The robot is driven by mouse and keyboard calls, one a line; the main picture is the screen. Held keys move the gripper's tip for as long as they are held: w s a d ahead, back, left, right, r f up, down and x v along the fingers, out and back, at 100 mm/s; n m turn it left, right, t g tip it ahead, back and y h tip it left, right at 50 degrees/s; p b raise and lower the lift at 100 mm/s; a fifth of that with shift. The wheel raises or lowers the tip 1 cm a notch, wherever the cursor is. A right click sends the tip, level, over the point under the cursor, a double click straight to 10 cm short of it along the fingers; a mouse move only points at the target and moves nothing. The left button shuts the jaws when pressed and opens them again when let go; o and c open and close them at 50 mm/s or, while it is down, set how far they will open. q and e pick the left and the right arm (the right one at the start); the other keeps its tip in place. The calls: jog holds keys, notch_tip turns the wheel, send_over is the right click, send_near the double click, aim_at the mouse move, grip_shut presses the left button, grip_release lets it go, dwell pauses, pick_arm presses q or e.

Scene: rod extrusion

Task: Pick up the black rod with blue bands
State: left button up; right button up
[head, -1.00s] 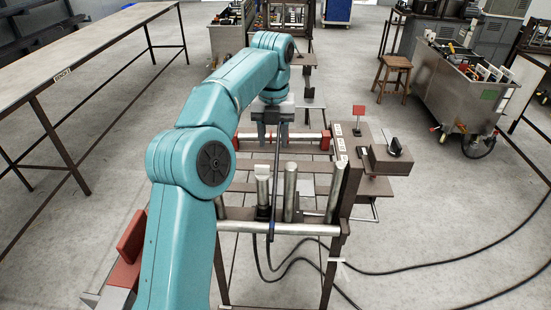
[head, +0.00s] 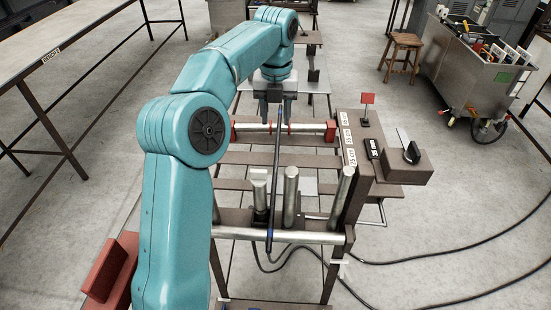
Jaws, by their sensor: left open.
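The black rod with blue bands (head: 276,172) leans across the brown metal frame. Its lower end, with a blue band, rests by the front silver bar, and its upper part runs back to the gripper. My left gripper (head: 277,112) is above the far part of the frame, pointing down, with its fingers apart on either side of the rod's upper end. I cannot tell how deep the rod sits between them; its far end is hidden. My right gripper is not in view.
A silver roller (head: 310,128) with red ends lies across the frame behind the rod. Upright silver cylinders (head: 291,195) stand close beside the rod. A brown control box (head: 405,165) is at the right. Black cables (head: 420,262) lie on the floor.

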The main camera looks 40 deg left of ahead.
pick_arm(q)
send_over(276, 162)
jog(key=f, duration=0.9)
jog(key=shift+s+d+b, duration=0.15)
jog(key=shift+d+b, duration=0.05)
jog(key=shift+b, duration=0.1)
jog(key=shift+a+f, duration=0.15)
jog(key=shift+f, duration=0.5)
jog(key=shift+f+p, duration=0.45)
jog(key=shift+f, duration=1.9)
jog(key=c, duration=0.6)
jog(key=shift+a, duration=0.1)
grip_shut()
